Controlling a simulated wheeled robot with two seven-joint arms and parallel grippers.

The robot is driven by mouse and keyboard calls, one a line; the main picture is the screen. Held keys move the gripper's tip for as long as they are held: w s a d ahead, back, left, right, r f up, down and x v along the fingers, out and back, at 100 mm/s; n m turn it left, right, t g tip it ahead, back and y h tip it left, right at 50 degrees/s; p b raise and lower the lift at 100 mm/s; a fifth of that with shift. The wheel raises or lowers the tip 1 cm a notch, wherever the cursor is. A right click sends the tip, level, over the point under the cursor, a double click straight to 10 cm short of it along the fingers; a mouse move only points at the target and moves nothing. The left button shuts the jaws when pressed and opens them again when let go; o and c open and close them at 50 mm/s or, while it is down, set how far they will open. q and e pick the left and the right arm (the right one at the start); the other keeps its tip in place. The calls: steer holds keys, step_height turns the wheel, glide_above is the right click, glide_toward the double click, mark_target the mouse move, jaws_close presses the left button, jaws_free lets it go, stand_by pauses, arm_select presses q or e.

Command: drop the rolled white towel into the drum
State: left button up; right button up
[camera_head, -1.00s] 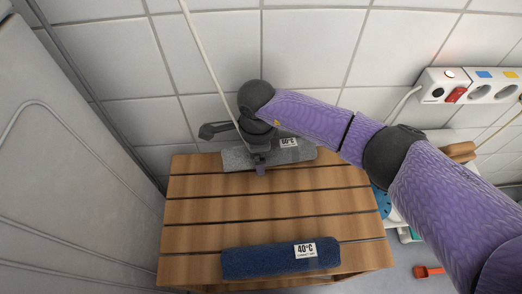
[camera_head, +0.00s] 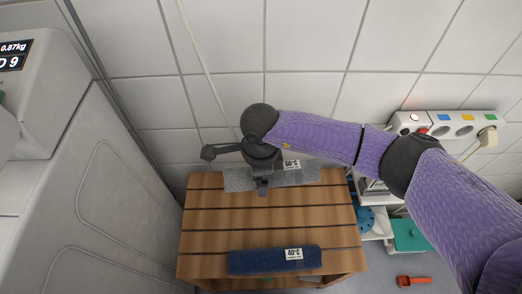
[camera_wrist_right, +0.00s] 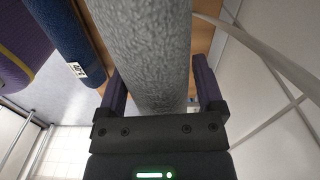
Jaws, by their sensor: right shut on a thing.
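The rolled towel (camera_head: 240,181) looks light grey-white, with a 60°C label, and lies along the back of a slatted wooden bench (camera_head: 265,222) by the tiled wall. My right gripper (camera_head: 263,187) is over its middle from above. In the right wrist view the towel (camera_wrist_right: 147,45) runs between the two fingers of the right gripper (camera_wrist_right: 161,88), which is shut on it. It appears still at bench level; whether it touches the slats is hidden. No drum opening shows in these views. My left gripper is not in view.
A blue rolled towel (camera_head: 262,262) labelled 40°C lies at the bench's front. A white machine (camera_head: 105,185) with a display stands left. A power strip (camera_head: 452,124) is on the right wall. A green box (camera_head: 408,235) and an orange-red object (camera_head: 413,281) are at right.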

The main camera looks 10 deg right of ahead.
steer(key=s+p, duration=0.1)
steer(key=s, duration=0.3)
steer(key=s+a+p, duration=0.1)
steer(key=s+p, duration=0.1)
steer(key=s, duration=0.2)
steer(key=s+a+p, duration=0.1)
steer(key=s+p, duration=0.1)
steer(key=s, duration=0.2)
steer(key=shift+s+a+r, duration=0.15)
steer(key=shift+s+a, duration=0.2)
steer(key=shift+s, duration=0.3)
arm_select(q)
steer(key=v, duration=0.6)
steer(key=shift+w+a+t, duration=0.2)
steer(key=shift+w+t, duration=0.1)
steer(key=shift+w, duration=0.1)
